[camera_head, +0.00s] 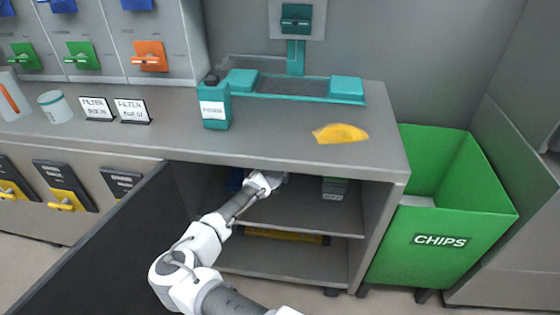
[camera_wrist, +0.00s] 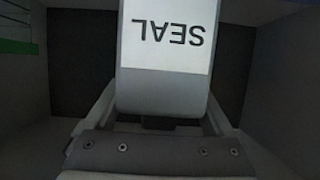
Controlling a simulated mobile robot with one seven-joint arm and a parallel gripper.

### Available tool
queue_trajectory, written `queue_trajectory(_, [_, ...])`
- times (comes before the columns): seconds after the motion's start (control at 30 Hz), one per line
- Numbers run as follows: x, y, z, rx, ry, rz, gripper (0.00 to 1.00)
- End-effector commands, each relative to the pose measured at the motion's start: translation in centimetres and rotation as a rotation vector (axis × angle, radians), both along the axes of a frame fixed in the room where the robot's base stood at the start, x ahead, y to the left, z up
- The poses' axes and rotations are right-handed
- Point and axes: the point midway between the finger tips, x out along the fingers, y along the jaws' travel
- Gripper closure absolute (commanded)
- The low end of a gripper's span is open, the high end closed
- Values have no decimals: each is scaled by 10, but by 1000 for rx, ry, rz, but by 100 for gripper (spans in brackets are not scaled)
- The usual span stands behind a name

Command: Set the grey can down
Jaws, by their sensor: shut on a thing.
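The grey can (camera_wrist: 165,92) fills the middle of the wrist view. It has a white label reading SEAL, upside down in that view. My gripper (camera_wrist: 150,120) is shut on the can, with a finger on each side of it. In the head view my gripper (camera_head: 266,182) reaches inside the open cabinet, above its middle shelf (camera_head: 300,215). The can is mostly hidden there behind my wrist. I cannot tell whether the can touches the shelf.
A green labelled box (camera_head: 334,188) stands on the shelf at the right. A blue thing (camera_head: 235,179) is left of my gripper. A yellow item (camera_head: 285,236) lies below. The open door (camera_head: 110,250) stands left of my arm.

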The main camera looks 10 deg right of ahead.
Motion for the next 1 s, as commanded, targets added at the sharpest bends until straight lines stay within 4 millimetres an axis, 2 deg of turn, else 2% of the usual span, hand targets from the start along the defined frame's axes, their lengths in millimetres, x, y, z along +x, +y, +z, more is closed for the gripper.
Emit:
queue_trajectory(0.1, [-1,0,-17,-6,2,1,95])
queue_trajectory(0.27, [0,0,-30,-4,0,2,95])
queue_trajectory(0.63, [0,1,-32,1,-1,0,95])
queue_trajectory(1.0, [0,1,-43,2,-2,0,95])
